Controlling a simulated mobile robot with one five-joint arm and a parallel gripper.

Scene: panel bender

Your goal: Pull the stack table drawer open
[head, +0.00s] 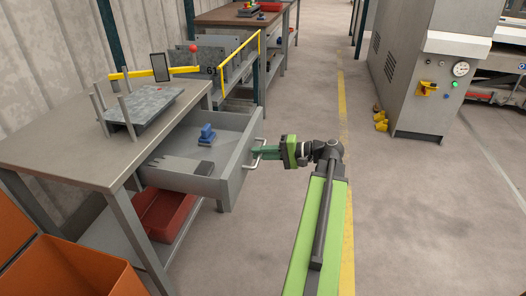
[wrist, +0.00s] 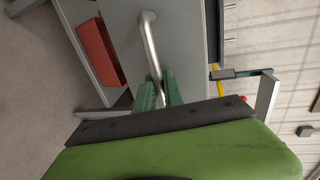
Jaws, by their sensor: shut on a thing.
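The stack table (head: 55,145) stands at the left in the head view. Its grey drawer (head: 236,168) is pulled well out toward the right. A blue object (head: 207,135) and flat grey pieces (head: 180,165) lie inside it. My gripper (head: 256,153) is at the drawer front, its green fingers shut on the metal bar handle (head: 258,141). In the wrist view the fingers (wrist: 158,88) close around one end of the handle (wrist: 149,40), against the grey drawer front (wrist: 185,45).
A red bin (head: 168,214) sits on the shelf under the table. Orange boxes (head: 75,270) stand at the front left. Sheets on posts (head: 150,103) rest on the tabletop. A grey machine (head: 425,70) stands at the right. The floor right of the drawer is clear around my arm.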

